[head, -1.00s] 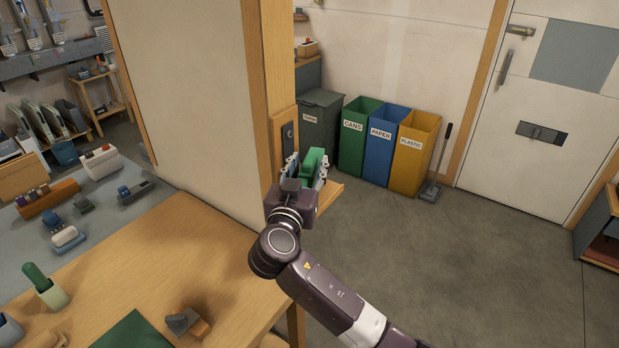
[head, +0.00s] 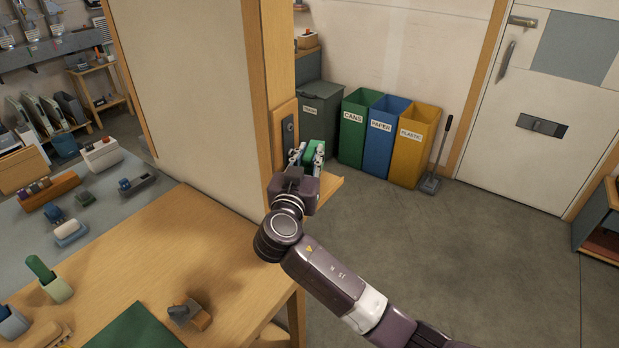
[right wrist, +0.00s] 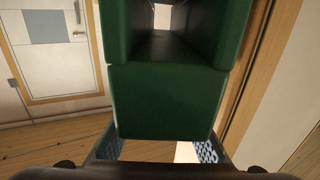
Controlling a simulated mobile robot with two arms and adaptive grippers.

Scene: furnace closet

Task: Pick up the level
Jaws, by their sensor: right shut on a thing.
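The level is a green block-like bar (head: 316,150) beside the wooden post, over a small wooden shelf. My right gripper (head: 307,159) is shut on it, with a finger on each side. In the right wrist view the green level (right wrist: 165,100) fills the middle, its end facing the camera and a dark channel running along its top. The finger pads of my right gripper (right wrist: 157,149) show at its lower left and lower right. The gripper hides the level's lower part in the head view, so I cannot tell whether it still touches the shelf. My left gripper is not in view.
The small shelf (head: 328,186) juts from the wooden post (head: 284,121), close to my gripper. A wooden workbench (head: 190,246) with several tools stands at the left. Bins for cans (head: 353,141), paper (head: 381,150) and plastic (head: 410,158) stand behind.

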